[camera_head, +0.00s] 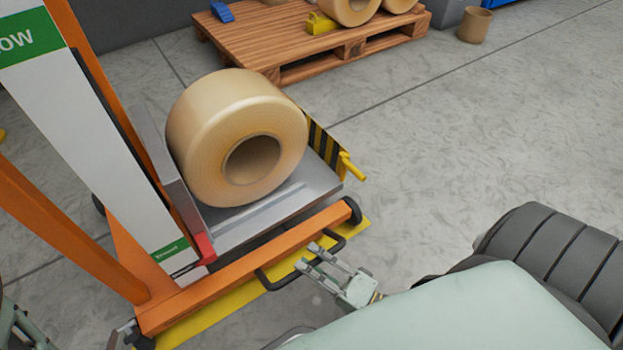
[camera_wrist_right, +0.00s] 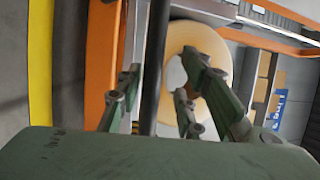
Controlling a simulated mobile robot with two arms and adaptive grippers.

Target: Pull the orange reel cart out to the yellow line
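The orange reel cart (camera_head: 250,259) stands at the left in the head view, with a large tan reel (camera_head: 215,120) on its grey platform. Its front beam is along the yellow line (camera_head: 240,298), which shows on the floor in front of and partly under it. A black bar handle (camera_head: 268,282) sticks out from the beam. My right gripper (camera_head: 309,257) is at the handle. In the wrist view the handle (camera_wrist_right: 157,60) runs between its fingers (camera_wrist_right: 160,95), which stand apart. Only a bit of my left gripper (camera_head: 14,328) shows at the lower left edge.
A wooden pallet (camera_head: 262,38) with more reels stands at the back, with a small tan bin (camera_head: 474,25) to its right. A yellow lever (camera_head: 352,167) sticks out from the cart's right side. The grey floor to the right is clear.

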